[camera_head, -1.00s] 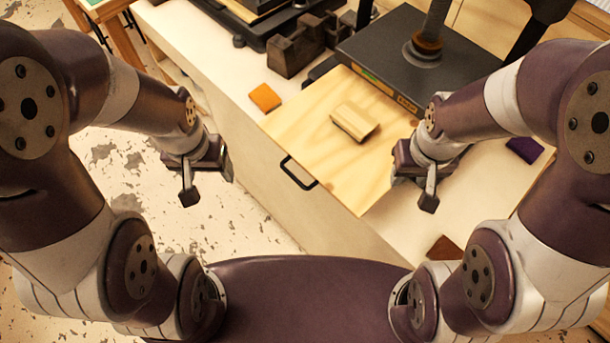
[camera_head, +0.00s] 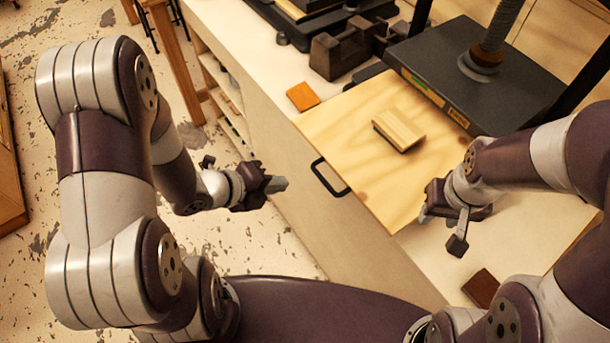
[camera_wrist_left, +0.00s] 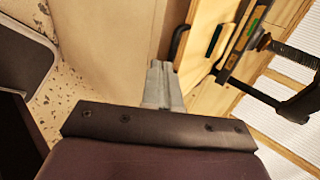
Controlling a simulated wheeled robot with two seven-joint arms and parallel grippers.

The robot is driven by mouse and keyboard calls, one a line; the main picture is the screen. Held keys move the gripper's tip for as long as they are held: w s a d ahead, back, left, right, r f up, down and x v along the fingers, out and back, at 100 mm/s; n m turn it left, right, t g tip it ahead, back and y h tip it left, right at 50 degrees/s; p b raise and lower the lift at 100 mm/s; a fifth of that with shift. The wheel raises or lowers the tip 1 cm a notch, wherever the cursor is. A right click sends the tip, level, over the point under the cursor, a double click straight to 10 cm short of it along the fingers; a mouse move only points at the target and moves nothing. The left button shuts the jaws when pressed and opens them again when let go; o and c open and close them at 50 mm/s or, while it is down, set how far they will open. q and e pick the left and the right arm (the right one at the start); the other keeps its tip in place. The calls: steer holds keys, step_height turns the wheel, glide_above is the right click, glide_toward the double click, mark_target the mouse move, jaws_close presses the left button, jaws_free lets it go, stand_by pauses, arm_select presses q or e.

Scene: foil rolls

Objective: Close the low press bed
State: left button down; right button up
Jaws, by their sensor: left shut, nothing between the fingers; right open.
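The low press bed (camera_head: 350,140) is a pale wooden board with a black loop handle (camera_head: 330,178) on its front edge. It sticks out from under the dark press plate (camera_head: 480,75) and past the front of the bench. A small wooden block (camera_head: 399,130) lies on it. My left gripper (camera_head: 278,184) is shut and empty, in front of the bench and left of the handle, apart from it. In the left wrist view its fingers (camera_wrist_left: 162,88) point toward the bench, with the handle (camera_wrist_left: 179,42) just beyond. My right gripper (camera_head: 440,228) is open beside the bed's right front corner.
An orange block (camera_head: 303,97) lies on the bench left of the bed. A dark brown block (camera_head: 481,288) lies at the right front. A dark metal stand (camera_head: 345,48) is at the back.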

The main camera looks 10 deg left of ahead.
mark_target(395, 123)
arm_select(q)
steer(key=w+d+r+x, duration=0.1)
steer(key=x, duration=0.7)
steer(key=shift+r+p, duration=0.2)
steer(key=shift+p, duration=0.25)
steer(key=w+d+b, duration=0.4)
steer(key=w+d, duration=0.6)
steer(key=shift+d+f, duration=0.15)
steer(key=w+d+p, duration=0.1)
steer(key=w+d, duration=0.7)
steer(key=w, duration=0.1)
steer(key=shift+d, duration=0.35)
steer(key=shift+r, duration=0.25)
